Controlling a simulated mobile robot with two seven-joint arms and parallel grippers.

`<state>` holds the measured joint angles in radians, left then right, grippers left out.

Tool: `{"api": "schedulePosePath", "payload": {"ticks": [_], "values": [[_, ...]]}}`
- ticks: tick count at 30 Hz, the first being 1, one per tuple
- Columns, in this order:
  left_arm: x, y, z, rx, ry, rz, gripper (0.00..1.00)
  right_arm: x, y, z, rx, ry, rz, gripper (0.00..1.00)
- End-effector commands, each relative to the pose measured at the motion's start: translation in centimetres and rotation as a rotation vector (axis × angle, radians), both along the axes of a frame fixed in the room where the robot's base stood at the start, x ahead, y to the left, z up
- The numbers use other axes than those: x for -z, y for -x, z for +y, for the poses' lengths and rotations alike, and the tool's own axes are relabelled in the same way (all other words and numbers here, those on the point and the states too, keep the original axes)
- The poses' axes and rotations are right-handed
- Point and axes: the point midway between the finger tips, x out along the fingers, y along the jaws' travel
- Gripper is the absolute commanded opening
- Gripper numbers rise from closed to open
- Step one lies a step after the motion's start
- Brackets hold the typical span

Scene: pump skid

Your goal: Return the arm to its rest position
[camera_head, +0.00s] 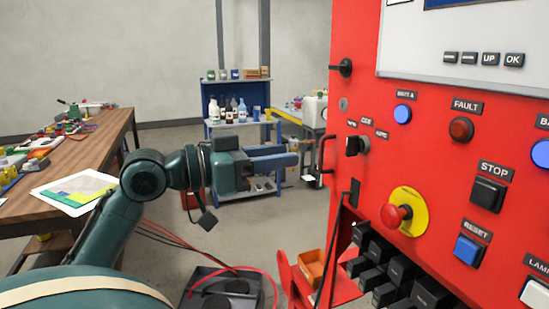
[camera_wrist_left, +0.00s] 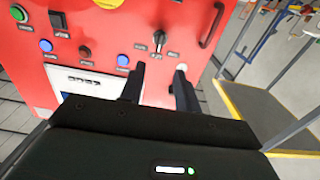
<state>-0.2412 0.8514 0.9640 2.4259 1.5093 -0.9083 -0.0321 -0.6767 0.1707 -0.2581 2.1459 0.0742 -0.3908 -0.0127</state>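My left arm (camera_head: 112,225) comes in from the lower left of the head view, bent at the elbow. Its wrist reaches toward the middle, and my left gripper (camera_head: 272,158) points right, in front of the blue cart. In the left wrist view, the two black fingers of the left gripper (camera_wrist_left: 158,85) stand apart with nothing between them. They point at the red control panel (camera_wrist_left: 112,28), by the selector knob (camera_wrist_left: 158,40). I cannot tell how near the fingertips are to it. My right gripper is in neither view.
The red control panel (camera_head: 360,205) fills the right side, with a projecting emergency stop (camera_head: 397,215) and a handle (camera_head: 327,153). A wooden workbench (camera_head: 92,155) stands left. The blue cart (camera_head: 210,100) with bottles stands behind. Red and black cables cross the floor below the arm.

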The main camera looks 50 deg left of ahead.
Motion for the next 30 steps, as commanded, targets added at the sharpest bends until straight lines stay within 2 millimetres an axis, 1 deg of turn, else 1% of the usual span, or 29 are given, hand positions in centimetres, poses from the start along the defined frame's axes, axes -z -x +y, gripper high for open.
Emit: {"api": "schedulePosePath", "payload": {"ticks": [14, 17, 20, 21, 23, 24, 26, 27, 29, 30], "values": [[0.1, -0.1, 0.0, -0.001, 0.002, 0.002, 0.32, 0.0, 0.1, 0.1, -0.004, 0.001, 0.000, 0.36], [1.3, -0.9, 0.6, -0.025, 0.020, 0.025, 0.32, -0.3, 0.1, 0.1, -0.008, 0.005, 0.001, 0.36], [5.1, -2.8, 1.8, -0.085, 0.052, 0.091, 0.32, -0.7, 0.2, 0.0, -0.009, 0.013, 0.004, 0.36], [7.4, -3.6, 2.2, -0.117, 0.065, 0.128, 0.32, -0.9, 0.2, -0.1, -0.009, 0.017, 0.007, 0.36], [11.7, -4.6, 2.6, -0.168, 0.075, 0.190, 0.32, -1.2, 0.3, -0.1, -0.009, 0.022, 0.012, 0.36], [14.8, -5.0, 2.5, -0.197, 0.077, 0.235, 0.32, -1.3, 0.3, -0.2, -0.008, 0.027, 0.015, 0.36], [19.4, -5.1, 1.9, -0.233, 0.067, 0.299, 0.32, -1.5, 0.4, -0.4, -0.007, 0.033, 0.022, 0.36], [22.4, -4.9, 1.1, -0.251, 0.056, 0.340, 0.32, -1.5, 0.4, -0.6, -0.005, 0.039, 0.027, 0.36], [26.6, -4.1, -0.5, -0.266, 0.034, 0.398, 0.32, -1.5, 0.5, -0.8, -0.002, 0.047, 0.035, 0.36], [29.3, -3.4, -1.9, -0.269, 0.016, 0.433, 0.32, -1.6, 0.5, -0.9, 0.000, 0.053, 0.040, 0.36]]}}
